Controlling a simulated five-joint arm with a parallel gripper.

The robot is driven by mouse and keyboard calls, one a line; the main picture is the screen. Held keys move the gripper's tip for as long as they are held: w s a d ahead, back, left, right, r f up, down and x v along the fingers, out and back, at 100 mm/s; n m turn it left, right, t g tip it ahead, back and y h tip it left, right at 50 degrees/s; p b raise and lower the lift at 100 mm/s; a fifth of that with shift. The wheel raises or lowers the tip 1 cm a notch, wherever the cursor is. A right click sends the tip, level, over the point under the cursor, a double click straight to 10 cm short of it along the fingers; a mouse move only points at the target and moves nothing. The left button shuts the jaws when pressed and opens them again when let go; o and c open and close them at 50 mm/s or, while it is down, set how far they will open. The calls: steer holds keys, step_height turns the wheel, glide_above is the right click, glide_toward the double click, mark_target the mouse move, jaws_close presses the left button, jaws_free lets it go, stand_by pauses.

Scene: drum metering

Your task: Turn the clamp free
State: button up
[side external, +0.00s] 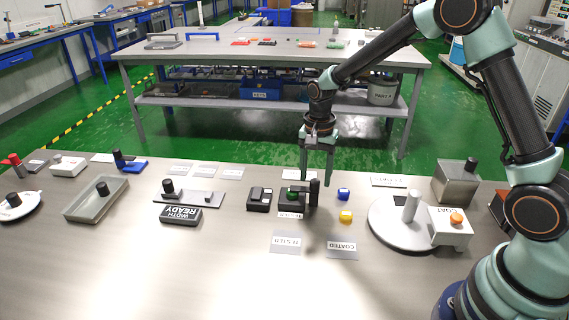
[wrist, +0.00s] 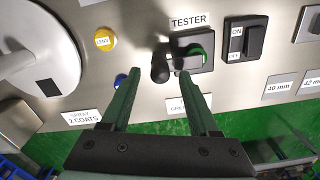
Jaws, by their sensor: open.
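The tester (side external: 300,207) is a small dark block with a green piece (wrist: 197,54) in it. Its clamp looks like a black upright handle (side external: 315,188), which stands at the tester's edge beside the green piece. The handle also shows in the wrist view (wrist: 160,66). My gripper (side external: 317,176) points down over the tester and is open and empty. In the wrist view, the two green fingers of my gripper (wrist: 161,78) spread to either side of the handle. I cannot tell whether either finger touches it.
A black ON/OFF switch (side external: 260,199) stands beside the tester. A white turntable (side external: 384,228) with an upright post stands farther right. The table's front middle is clear except for flat labels.

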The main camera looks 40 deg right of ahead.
steer(key=shift+f, duration=0.75)
jaws_close()
